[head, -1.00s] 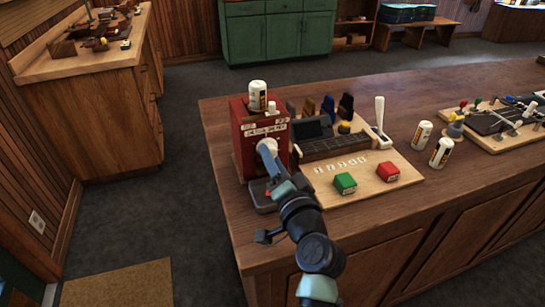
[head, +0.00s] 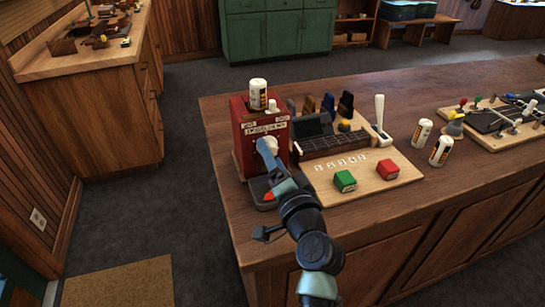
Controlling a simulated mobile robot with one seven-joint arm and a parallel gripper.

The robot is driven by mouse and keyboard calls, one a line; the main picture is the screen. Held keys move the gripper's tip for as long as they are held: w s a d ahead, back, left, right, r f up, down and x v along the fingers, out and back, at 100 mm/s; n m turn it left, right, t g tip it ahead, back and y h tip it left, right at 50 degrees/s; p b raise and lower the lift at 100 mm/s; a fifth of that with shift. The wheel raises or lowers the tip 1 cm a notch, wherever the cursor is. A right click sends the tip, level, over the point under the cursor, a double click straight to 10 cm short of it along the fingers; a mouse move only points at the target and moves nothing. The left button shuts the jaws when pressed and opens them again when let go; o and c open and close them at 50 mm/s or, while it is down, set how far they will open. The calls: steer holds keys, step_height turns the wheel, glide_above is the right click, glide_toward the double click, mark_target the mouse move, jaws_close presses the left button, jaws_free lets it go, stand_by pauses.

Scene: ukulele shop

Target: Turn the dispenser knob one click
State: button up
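The red dispenser (head: 241,137) stands at the near left corner of the wooden counter. It has pale labels on its front and a white bottle (head: 258,93) upright on top. A white round part that looks like the knob (head: 267,146) shows on its front, partly hidden by my gripper. My gripper (head: 267,158) is at the dispenser's front, against or very close to the knob; I cannot tell if its fingers are closed on it. A red-orange item (head: 269,196) lies in the tray (head: 256,190) at the dispenser's foot, beside my arm.
Right of the dispenser is a wooden board (head: 408,172) with a green block (head: 345,181), a red block (head: 388,169), a dark fretboard (head: 333,143) and a white lever (head: 380,115). Two white bottles (head: 422,133) stand further right. The counter's front (head: 450,220) is clear.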

steer(key=b+v, duration=0.1)
steer(key=v, duration=1.2)
steer(key=shift+b, duration=0.3)
steer(key=shift+r, duration=0.1)
step_height(320, 180, up, 23)
steer(key=w+a+n+t+h+p, duration=0.1)
steer(key=a+n+t+h+p, duration=0.1)
steer(key=a+n+t+p, duration=0.3)
steer(key=s+r+n+t+h+p, duration=0.1)
steer(key=s+r, duration=0.4)
steer(key=r, duration=0.7)
steer(key=s+r+n+t+h+p, duration=0.1)
steer(key=s+r+t, duration=0.3)
steer(key=r, duration=0.8)
steer(key=shift+s+d+r+n+h, duration=0.35)
steer(key=shift+s+n+h, duration=0.4)
steer(key=shift+s, duration=0.45)
